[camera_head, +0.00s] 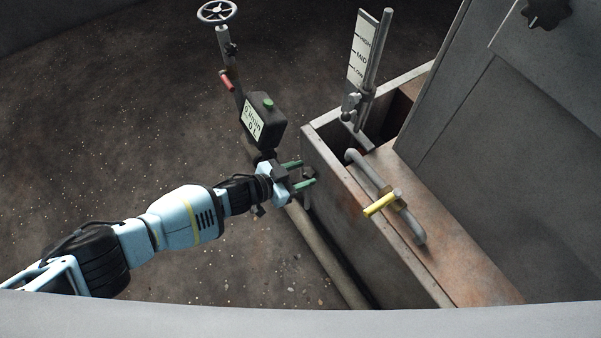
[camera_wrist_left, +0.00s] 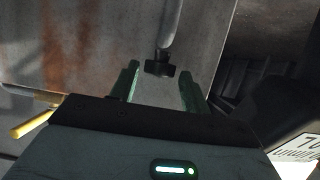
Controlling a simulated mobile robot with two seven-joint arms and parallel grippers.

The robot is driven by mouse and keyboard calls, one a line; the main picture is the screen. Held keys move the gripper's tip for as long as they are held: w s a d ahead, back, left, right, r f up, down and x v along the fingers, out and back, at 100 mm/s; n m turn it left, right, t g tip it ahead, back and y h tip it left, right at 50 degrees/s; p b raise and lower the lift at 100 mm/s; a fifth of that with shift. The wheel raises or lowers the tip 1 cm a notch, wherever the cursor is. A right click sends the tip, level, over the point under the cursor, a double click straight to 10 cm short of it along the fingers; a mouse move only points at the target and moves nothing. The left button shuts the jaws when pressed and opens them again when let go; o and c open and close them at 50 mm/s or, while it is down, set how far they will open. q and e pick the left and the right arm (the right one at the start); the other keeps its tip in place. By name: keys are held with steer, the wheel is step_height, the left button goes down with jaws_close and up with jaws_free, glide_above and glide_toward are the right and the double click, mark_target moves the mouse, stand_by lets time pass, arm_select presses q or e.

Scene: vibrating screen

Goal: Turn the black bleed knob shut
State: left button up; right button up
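A small black knob (camera_wrist_left: 160,69) on the end of a grey stem shows in the left wrist view, against the wall of the steel box. It looks like the bleed knob. It appears between the two green fingertips of my left gripper (camera_wrist_left: 158,80), and I cannot tell how far beyond them it lies. In the head view my left gripper (camera_head: 304,174) is open and empty, its fingers pointing at the left side of the box (camera_head: 340,185); the knob is not clear there. My right gripper is not in view.
A yellow-handled valve (camera_head: 381,204) sits on a bent pipe on the box. A flow meter (camera_head: 262,122), a red lever (camera_head: 226,80) and a handwheel (camera_head: 216,12) stand behind my gripper. A level gauge (camera_head: 362,50) rises at the back. A black lobed knob (camera_head: 547,12) is at upper right.

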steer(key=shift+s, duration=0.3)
arm_select(q)
steer(key=shift+s+a+r, duration=0.1)
steer(key=shift+a, duration=0.05)
steer(key=p+v, duration=0.3)
steer(key=v, duration=0.4)
steer(key=shift+a+p, duration=0.2)
steer(key=shift+p, duration=0.1)
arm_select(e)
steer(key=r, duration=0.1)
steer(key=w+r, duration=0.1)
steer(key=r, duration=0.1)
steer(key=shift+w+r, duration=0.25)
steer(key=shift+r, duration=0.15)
arm_select(q)
steer(key=shift+s, duration=0.1)
